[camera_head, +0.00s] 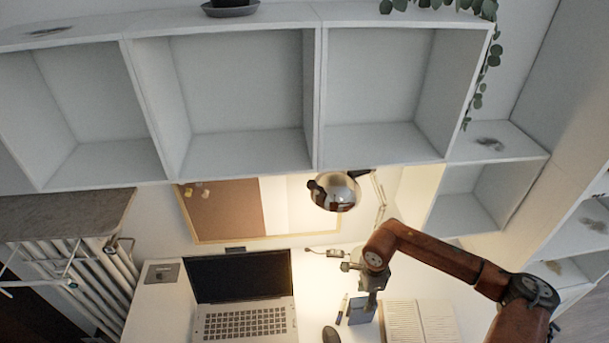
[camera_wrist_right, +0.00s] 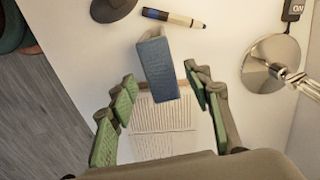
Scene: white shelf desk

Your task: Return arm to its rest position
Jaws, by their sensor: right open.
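My right arm (camera_head: 440,257) reaches in from the lower right over the white desk. Its gripper (camera_head: 370,292) points down above a blue-grey box (camera_head: 361,310) on the desk. In the right wrist view the green-padded fingers of the right gripper (camera_wrist_right: 160,84) are spread wide. The blue box (camera_wrist_right: 160,68) shows between and beyond them, with gaps on both sides, so it is not gripped. My left gripper is not in view.
A laptop (camera_head: 240,278), a mouse (camera_head: 331,336), a marker (camera_head: 342,306) and an open book (camera_head: 425,322) lie on the desk. A desk lamp (camera_head: 343,192) stands behind the arm. White shelves (camera_head: 220,155) hang above the desk.

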